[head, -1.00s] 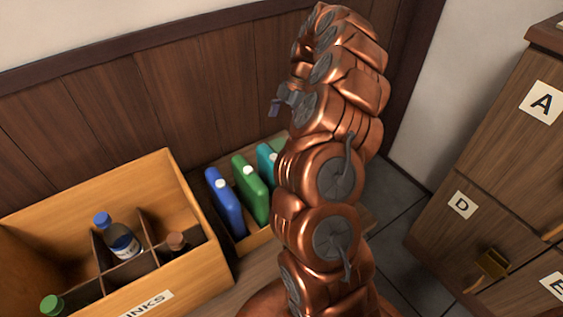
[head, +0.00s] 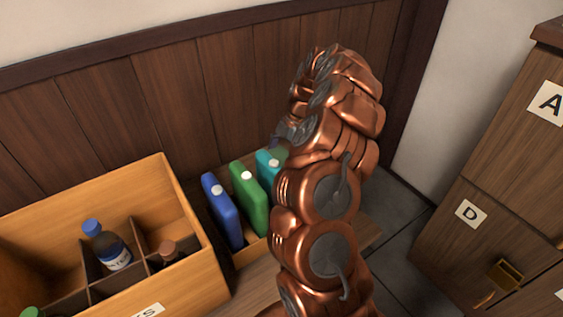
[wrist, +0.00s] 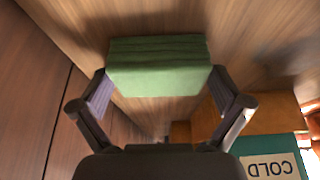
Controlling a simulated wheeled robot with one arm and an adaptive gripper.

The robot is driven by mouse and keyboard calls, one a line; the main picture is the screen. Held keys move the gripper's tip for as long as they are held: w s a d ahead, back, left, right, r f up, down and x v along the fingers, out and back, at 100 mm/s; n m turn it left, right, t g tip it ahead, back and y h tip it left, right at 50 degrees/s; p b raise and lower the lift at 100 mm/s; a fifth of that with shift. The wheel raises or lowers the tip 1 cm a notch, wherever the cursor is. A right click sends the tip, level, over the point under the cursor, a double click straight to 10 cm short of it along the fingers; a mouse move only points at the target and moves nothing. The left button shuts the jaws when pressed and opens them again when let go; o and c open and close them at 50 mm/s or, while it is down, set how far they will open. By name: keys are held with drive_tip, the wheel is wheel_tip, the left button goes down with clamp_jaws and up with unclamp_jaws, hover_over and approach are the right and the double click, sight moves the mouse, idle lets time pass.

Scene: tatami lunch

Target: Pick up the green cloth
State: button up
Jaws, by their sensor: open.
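The green cloth (wrist: 160,78) shows in the wrist view as a thick folded block on a wooden surface (wrist: 160,25). My gripper (wrist: 163,93) is open, with one finger on each side of the cloth's near end. A narrow gap seems to lie between the cloth and each finger; I cannot tell whether either touches.
A wooden crate (head: 190,200) with bottles stands at left in the head view. Blue (head: 222,210), green (head: 249,198) and teal (head: 268,168) containers stand beside it. Labelled drawers (head: 510,215) stand at right. A teal thing (wrist: 303,150) labelled COLD is lower right in the wrist view.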

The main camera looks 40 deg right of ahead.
sight(278, 157)
drive_tip(key=shift+f, duration=0.1)
drive_tip(key=shift+c, duration=0.3)
drive_tip(key=c, duration=0.8)
drive_tip(key=shift+o, duration=0.2)
wheel_tip(278, 157, up, 4)
drive_tip(key=shift+f+p, duration=0.2)
drive_tip(key=shift+p, duration=0.6)
drive_tip(key=shift+s+r, duration=0.1)
drive_tip(key=shift+s, duration=0.05)
drive_tip(key=s+a+p, duration=0.1)
drive_tip(key=s, duration=0.4)
drive_tip(key=s+a+r+p, duration=0.1)
drive_tip(key=s+a, duration=0.1)
drive_tip(key=s, duration=0.3)
drive_tip(key=s+a+p, duration=0.1)
drive_tip(key=s+a, duration=0.1)
drive_tip(key=s, duration=0.3)
drive_tip(key=shift+r, duration=0.15)
